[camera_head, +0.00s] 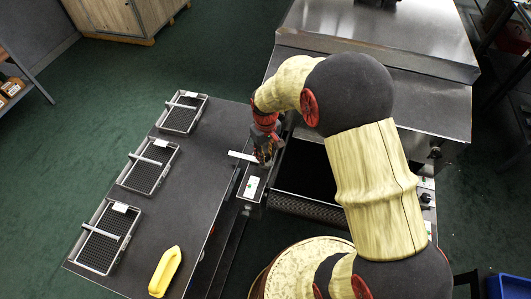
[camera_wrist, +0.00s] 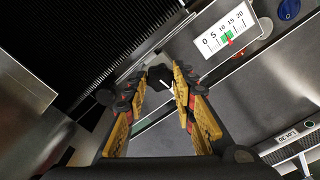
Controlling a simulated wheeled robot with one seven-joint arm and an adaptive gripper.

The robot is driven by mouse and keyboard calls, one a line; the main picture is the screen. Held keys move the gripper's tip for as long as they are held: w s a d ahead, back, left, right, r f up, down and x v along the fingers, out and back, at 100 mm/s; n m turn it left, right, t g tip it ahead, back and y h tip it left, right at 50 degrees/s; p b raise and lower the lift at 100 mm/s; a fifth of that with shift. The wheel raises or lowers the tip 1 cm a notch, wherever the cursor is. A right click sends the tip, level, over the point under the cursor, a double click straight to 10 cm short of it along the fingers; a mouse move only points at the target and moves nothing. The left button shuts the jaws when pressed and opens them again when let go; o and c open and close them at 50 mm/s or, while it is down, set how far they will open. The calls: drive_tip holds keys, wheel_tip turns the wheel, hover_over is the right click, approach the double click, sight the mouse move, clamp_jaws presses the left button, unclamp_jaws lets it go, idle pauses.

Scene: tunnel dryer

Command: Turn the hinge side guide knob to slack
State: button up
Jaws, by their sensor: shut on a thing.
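My gripper (camera_wrist: 166,84) points at the machine in the wrist view, its two yellow and black fingers closed on either side of a small dark knob (camera_wrist: 159,76). A white mark shows on the knob. Beside it, to the upper right, is a white scale (camera_wrist: 224,28) numbered 0 to 20, with a green band and a red pointer near its middle. In the head view my gripper (camera_head: 264,150) is at the left side of the dryer, by the table edge, and hides the knob. The scale plate (camera_head: 252,187) shows just below it.
The dryer (camera_head: 375,35) has a metal hood and a dark opening. A grey table (camera_head: 185,200) on the left carries three wire trays and a yellow object (camera_head: 166,270). A blue knob (camera_wrist: 289,9) and a small red light (camera_wrist: 239,56) are near the scale.

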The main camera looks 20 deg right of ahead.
drive_tip(key=n+p, duration=0.2)
drive_tip(key=n, duration=0.2)
drive_tip(key=shift+r, duration=0.1)
drive_tip(key=n+p, duration=0.1)
drive_tip(key=n, duration=0.3)
drive_tip(key=n+p, duration=0.1)
drive_tip(key=n, duration=0.3)
drive_tip(key=shift+p, duration=0.4)
drive_tip(key=shift+n+p, duration=0.45)
drive_tip(key=shift+n, duration=1.75)
drive_tip(key=o, duration=1.1)
drive_tip(key=shift+o, duration=0.3)
